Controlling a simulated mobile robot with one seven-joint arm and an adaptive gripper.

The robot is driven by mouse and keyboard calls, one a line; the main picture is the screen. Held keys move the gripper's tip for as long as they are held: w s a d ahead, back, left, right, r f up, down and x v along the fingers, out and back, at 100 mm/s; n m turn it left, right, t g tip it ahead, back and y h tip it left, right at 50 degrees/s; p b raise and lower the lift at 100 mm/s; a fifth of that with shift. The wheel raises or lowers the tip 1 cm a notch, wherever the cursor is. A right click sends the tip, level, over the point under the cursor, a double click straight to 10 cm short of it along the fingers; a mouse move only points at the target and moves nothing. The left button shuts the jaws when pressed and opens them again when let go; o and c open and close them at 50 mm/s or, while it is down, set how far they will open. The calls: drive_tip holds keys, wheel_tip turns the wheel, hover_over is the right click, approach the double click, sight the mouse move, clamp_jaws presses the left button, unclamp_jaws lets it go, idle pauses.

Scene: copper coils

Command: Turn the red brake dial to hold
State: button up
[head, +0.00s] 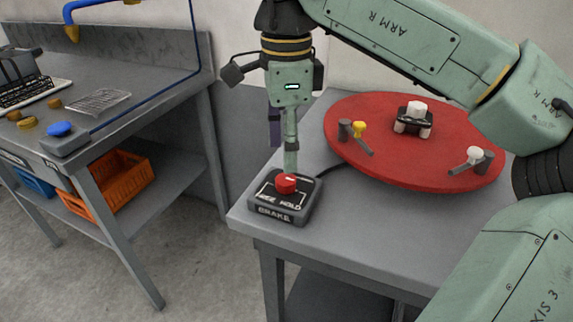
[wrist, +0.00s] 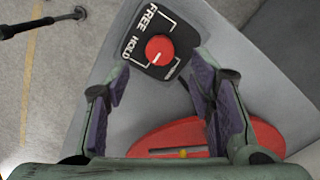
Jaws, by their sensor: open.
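The red brake dial (head: 287,183) sits on a dark box (head: 293,211) lettered BRAKE, at the near left corner of the grey table. In the wrist view the dial (wrist: 160,48) has a short white mark, toward the picture's lower left side of its face. The words FREE and HOLD are printed beside it on the box face (wrist: 147,22); I cannot tell which setting the mark lines up with. My gripper (head: 283,160) points down just above the dial. In the wrist view my gripper (wrist: 158,75) is open and empty, with purple pads wide apart, apart from the dial.
A red turntable (head: 380,165) with small fittings lies behind and right of the box. A dark cable runs from the box toward it. A workbench (head: 150,95) with a blue button (head: 60,129) and an orange crate (head: 115,190) below stands at left.

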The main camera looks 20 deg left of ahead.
sight(287, 178)
wheel_tip(287, 178, up, 6)
drive_tip(key=shift+r, duration=0.15)
idle(0.5)
